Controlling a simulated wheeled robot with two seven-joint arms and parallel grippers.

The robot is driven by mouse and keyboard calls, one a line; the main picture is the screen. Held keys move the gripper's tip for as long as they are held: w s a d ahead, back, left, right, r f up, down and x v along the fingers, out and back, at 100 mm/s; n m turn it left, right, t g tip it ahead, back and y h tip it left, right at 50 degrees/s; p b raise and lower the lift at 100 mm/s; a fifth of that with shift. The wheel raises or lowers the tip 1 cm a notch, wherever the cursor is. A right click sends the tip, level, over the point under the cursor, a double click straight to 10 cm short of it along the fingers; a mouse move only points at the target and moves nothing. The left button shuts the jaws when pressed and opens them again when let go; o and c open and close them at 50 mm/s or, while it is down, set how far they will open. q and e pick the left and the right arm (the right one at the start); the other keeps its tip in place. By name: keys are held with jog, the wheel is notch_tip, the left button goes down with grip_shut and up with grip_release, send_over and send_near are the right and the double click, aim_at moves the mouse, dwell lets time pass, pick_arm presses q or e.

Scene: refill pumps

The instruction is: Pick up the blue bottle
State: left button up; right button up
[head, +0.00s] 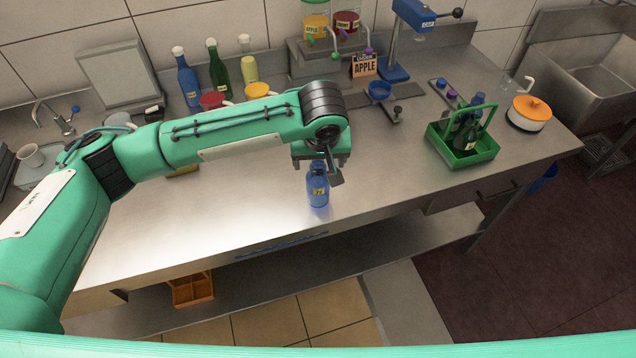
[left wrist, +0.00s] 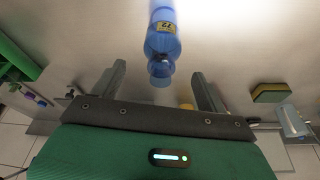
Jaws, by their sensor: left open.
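The blue bottle (head: 318,188) stands upright near the front edge of the steel counter in the head view. It has a small yellow label. My left gripper (head: 333,180) is right at its neck, in front of and partly over the bottle's upper part. In the left wrist view the bottle (left wrist: 162,40) reaches toward the gap between the two open fingers of the left gripper (left wrist: 161,88). The fingers stand clear on either side of its top, and I see no contact. My right gripper is not in view.
A green caddy (head: 478,156) with dark bottles stands at the right, beside an orange-lidded pot (head: 529,112). A blue press (head: 412,30), dispensers and a row of bottles (head: 187,78) stand at the back. The counter (head: 250,195) around the blue bottle is clear.

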pick_arm(q)
jog(key=p+x, duration=0.2)
jog(key=x, duration=0.2)
jog(key=shift+w+a, duration=0.15)
jog(key=shift+w+f, duration=0.15)
jog(key=shift+f, duration=0.45)
jog(key=c, duration=1.6)
jog(key=shift+o, duration=0.2)
jog(key=shift+r, duration=0.15)
notch_tip(320, 180, up, 20)
jog(key=b, duration=0.4)
notch_tip(320, 180, up, 6)
jog(key=p, duration=0.7)
send_over(318, 169)
jog(key=w, duration=0.2)
jog(key=shift+s, duration=0.1)
